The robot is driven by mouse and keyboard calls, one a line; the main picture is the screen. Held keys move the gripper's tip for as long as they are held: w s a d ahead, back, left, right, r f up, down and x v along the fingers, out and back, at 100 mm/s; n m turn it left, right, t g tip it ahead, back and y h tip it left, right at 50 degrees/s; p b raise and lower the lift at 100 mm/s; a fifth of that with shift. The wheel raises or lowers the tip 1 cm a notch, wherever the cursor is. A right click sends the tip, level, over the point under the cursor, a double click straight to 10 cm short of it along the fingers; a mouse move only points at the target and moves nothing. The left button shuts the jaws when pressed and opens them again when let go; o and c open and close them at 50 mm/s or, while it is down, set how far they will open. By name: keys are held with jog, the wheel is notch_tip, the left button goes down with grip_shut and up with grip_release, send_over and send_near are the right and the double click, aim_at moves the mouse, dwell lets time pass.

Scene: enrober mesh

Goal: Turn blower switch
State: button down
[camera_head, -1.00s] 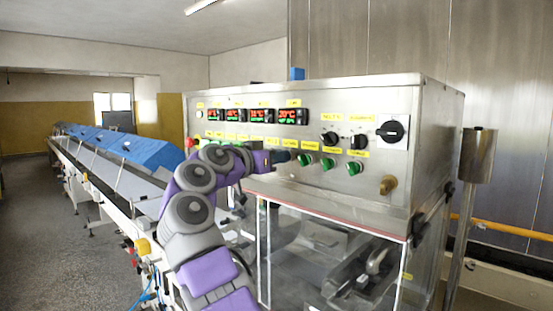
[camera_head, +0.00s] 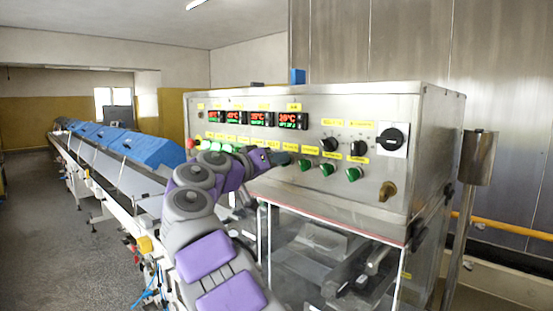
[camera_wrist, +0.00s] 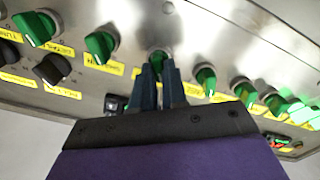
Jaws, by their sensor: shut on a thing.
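The control panel (camera_head: 275,125) carries a row of green rotary switches with yellow labels; the label text is too small to read surely, so I cannot tell which is named blower. In the wrist view my gripper (camera_wrist: 160,75) has its two dark fingers close together on a green switch (camera_wrist: 159,52) in the middle of the row. The fingers cover part of this switch. In the head view my gripper (camera_head: 283,159) is at the panel, left of a green switch (camera_head: 305,165), and the gripped switch is hidden.
Other green switches, one at left (camera_wrist: 100,45) and one at right (camera_wrist: 205,78), flank the gripped one closely. Black knobs (camera_head: 328,144) sit above the row. A clear guard (camera_head: 335,260) is below the panel. A conveyor with blue covers (camera_head: 150,146) runs back at left.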

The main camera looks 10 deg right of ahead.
dwell(0.3)
jog(key=c, duration=1.2)
grip_release()
jog(key=shift+w+a+f, duration=0.1)
jog(key=shift+w+a, duration=0.05)
jog(key=shift+w, duration=0.15)
jog(key=shift+o, duration=0.2)
jog(key=shift+s, duration=0.1)
jog(key=shift+d, duration=0.25)
jog(key=shift+s+a, duration=0.1)
jog(key=p+v, duration=0.1)
jog(key=v, duration=1.6)
jog(key=shift+a+p, duration=0.15)
jog(key=shift+p, duration=0.2)
